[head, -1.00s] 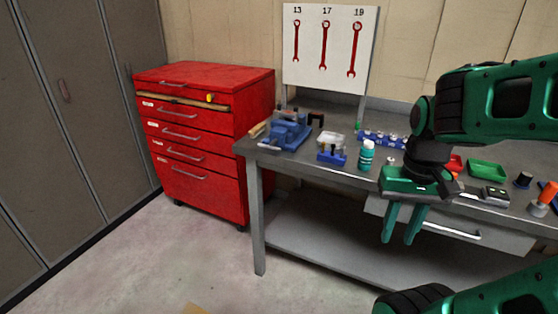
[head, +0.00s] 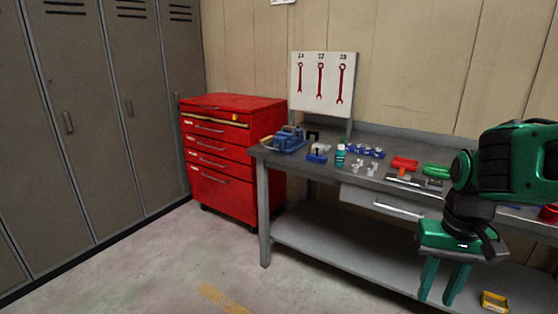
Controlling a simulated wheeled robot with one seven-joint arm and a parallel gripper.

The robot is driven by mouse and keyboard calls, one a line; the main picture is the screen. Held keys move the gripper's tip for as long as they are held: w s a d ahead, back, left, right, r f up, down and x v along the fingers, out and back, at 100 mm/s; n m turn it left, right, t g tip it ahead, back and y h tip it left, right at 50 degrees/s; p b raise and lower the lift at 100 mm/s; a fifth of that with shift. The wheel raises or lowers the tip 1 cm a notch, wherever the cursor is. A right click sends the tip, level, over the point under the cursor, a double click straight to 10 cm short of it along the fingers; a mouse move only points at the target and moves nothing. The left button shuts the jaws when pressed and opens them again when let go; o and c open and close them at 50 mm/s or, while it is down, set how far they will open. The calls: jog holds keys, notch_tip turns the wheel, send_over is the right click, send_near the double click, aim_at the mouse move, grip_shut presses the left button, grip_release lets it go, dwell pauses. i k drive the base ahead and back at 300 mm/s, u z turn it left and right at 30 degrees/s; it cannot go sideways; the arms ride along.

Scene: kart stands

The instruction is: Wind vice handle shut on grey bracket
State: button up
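The blue vice (head: 286,139) stands at the left end of the grey workbench (head: 262,205). Its handle and jaws are too small to make out clearly. I cannot tell a grey bracket apart from the vice at this distance. My gripper (head: 444,298) hangs fingers down at the lower right, in front of the bench and well to the right of the vice. Its two green fingers are apart with nothing between them.
A red tool cabinet (head: 222,152) stands left of the bench, beside grey lockers (head: 85,110). A teal bottle (head: 340,155), a red item (head: 404,163) and a green tray (head: 437,170) are on the bench. A yellow tray (head: 494,302) lies low at right. Floor in front is clear.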

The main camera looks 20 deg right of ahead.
aim_at(274, 148)
jog(key=z, duration=0.7)
jog(key=i, duration=1.6)
jog(key=u, duration=0.35)
